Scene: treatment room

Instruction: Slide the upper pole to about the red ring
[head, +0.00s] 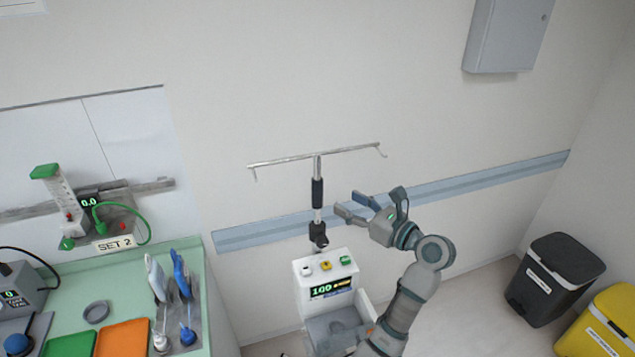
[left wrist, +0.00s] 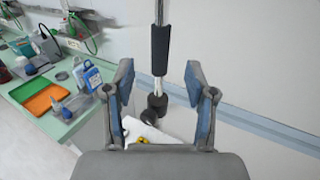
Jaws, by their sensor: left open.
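The upper pole (head: 317,167) is a thin metal rod with a crossbar and hooks on top and a black grip sleeve (head: 317,192). Below it a dark collar (head: 318,236) sits above a white unit. My left gripper (head: 347,203) is open and empty, just right of the pole below the sleeve. In the left wrist view the sleeve (left wrist: 160,50) stands beyond the open fingers (left wrist: 158,85), roughly centred between them, and the collar (left wrist: 157,104) shows lower down. I cannot make out a red ring on the pole. My right gripper is not in view.
The white unit (head: 325,281) with buttons and a display stands under the pole. A green counter (head: 190,252) with trays and tools is at the left. A blue wall rail (head: 480,186) runs behind. Black (head: 552,280) and yellow (head: 605,325) bins stand at the right.

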